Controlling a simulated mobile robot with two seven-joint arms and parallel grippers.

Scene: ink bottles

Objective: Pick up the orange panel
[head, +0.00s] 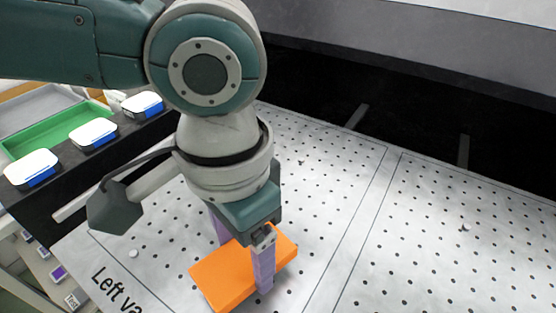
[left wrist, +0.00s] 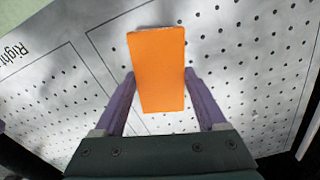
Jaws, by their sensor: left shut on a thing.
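The orange panel (head: 224,279) is a flat rectangular block at the bottom middle of the head view, over the perforated white table (head: 340,180). My left gripper (head: 243,260) reaches down to it, with one purple finger on each long side. The left wrist view shows the panel (left wrist: 158,70) between the two purple fingers of the left gripper (left wrist: 159,78). The gripper is shut on the panel. I cannot tell whether the panel touches the table or is slightly above it. My right gripper is not in view.
White-and-blue boxes (head: 93,134) stand in a row on a black ledge at the left. Behind them are a green tray (head: 50,136) and a grey tray. The table's right side is mostly clear. A dark gap and a grey ledge (head: 400,50) lie beyond it.

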